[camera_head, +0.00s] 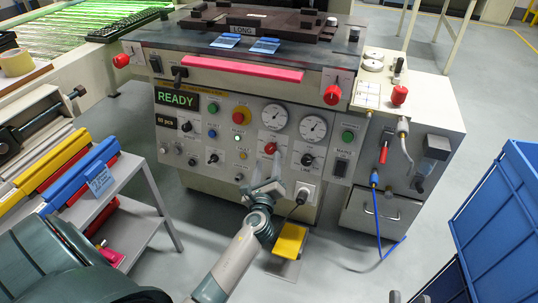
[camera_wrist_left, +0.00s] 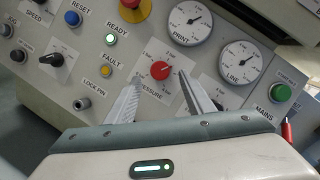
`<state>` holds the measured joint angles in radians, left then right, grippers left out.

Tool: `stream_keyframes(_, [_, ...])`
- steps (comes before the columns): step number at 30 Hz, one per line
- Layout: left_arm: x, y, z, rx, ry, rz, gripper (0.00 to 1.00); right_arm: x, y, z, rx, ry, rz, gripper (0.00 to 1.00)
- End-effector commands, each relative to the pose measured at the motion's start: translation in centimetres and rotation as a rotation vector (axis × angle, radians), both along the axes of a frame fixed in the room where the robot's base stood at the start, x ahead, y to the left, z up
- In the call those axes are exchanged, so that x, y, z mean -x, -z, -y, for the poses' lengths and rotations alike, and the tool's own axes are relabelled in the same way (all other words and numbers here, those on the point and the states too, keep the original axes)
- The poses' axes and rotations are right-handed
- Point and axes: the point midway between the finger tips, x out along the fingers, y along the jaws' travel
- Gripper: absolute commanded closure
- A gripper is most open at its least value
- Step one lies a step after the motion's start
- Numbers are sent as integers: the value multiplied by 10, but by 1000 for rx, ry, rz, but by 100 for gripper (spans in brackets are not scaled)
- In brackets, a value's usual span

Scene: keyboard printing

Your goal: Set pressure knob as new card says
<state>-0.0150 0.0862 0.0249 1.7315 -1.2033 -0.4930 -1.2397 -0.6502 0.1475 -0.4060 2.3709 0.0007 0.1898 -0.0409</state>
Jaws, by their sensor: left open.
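The red pressure knob (camera_head: 270,149) is on the machine's front panel, below the PRINT dial (camera_head: 274,117). In the left wrist view the knob (camera_wrist_left: 160,70) has a pale pointer mark and a printed scale in bar around it. My left gripper (camera_head: 267,168) is open in front of the panel. In the left wrist view its fingertips (camera_wrist_left: 163,79) stand on either side of the knob; I cannot tell whether they touch it. Blue cards (camera_head: 225,41) lie on the machine top by the LONG label, their text unreadable. My right gripper is not in view.
The LINE dial (camera_head: 313,128) and a black knob (camera_head: 307,160) are right of the pressure knob. A yellow-ringed red stop button (camera_head: 239,117) is up and left. A rack with coloured bars (camera_head: 70,186) stands at left, blue crates (camera_head: 500,215) at right.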

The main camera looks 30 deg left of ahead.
Motion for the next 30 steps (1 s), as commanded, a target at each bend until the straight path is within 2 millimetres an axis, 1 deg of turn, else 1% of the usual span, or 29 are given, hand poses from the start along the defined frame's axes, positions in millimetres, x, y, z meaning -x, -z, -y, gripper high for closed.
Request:
stream_keyframes(1, [-9,0,-5,-2,0,1,52,3,-2,-1,-7,-2,20,69])
stream_keyframes(3, [-18,0,-10,-3,0,1,52,5,-6,-1,-16,-1,43,69])
stream_keyframes(9, [-38,1,-20,0,-1,1,52,11,-16,0,-38,0,99,69])
stream_keyframes(15, [-44,0,-23,-1,0,0,52,14,-21,0,-46,1,120,69])
stream_keyframes(22, [-44,0,-23,-1,0,0,52,14,-21,0,-47,1,121,69])
stream_keyframes(23, [-44,0,-23,-1,0,0,54,14,-21,0,-47,1,121,69])
stream_keyframes(24, [-44,0,-23,-1,0,0,64,14,-21,0,-47,1,121,69])
stream_keyframes(26, [-44,0,-23,-1,0,0,78,14,-21,0,-46,0,121,69])
stream_keyframes(27, [-44,0,-23,-1,0,0,88,14,-21,0,-46,0,121,69])
stream_keyframes(28, [-44,0,-23,-1,0,0,93,14,-21,0,-46,0,121,69])
stream_keyframes(30, [-44,0,-23,-1,-1,-1,93,14,-21,0,-46,0,121,69])
